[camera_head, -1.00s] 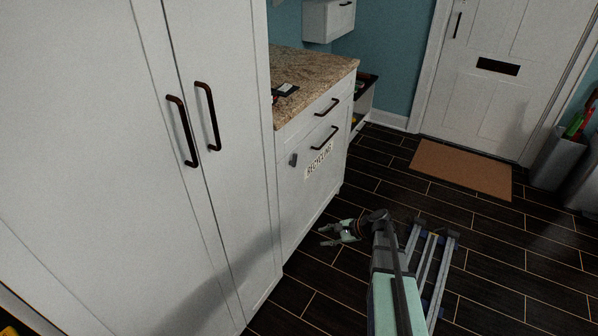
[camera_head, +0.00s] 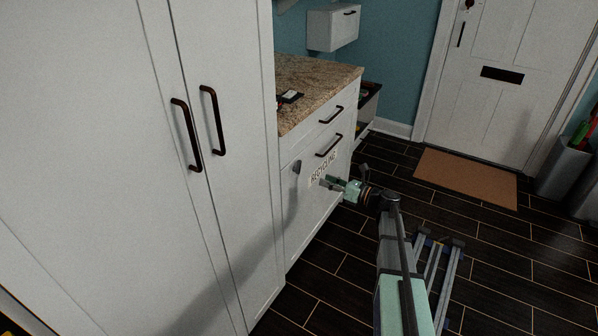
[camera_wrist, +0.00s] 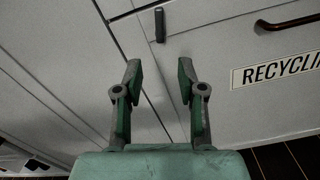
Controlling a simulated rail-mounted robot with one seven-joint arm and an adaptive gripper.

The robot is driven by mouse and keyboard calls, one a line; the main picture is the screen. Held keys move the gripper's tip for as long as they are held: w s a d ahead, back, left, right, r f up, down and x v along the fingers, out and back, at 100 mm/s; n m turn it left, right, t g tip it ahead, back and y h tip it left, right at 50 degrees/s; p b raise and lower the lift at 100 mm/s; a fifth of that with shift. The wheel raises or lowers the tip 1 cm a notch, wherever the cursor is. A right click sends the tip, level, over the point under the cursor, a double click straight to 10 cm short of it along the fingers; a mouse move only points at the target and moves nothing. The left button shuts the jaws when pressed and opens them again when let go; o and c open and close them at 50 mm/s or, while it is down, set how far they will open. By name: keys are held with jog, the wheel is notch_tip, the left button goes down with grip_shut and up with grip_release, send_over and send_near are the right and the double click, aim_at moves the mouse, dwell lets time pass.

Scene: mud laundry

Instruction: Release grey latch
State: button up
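The grey latch (camera_head: 297,167) is a small dark piece on the upper left of the white recycling cabinet front (camera_head: 312,215), left of the "RECYCLING" label. In the wrist view the latch (camera_wrist: 159,25) stands upright beyond my fingertips, near the top and centred between them. My gripper (camera_head: 325,182) is in front of the label in the head view, to the right of and a little below the latch. In the wrist view my gripper (camera_wrist: 158,75) is open with a gap between its fingers, empty and apart from the latch.
A dark handle (camera_head: 328,145) sits above the label, and another handle (camera_head: 331,114) is on the drawer above. A tall white cabinet (camera_head: 225,200) stands close on the left. A granite counter (camera_head: 325,75) tops the unit.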

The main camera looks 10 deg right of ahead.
aim_at(299, 170)
jog(key=x, duration=1.2)
jog(key=shift+w+a, duration=0.15)
jog(key=shift+w, duration=0.05)
grip_shut()
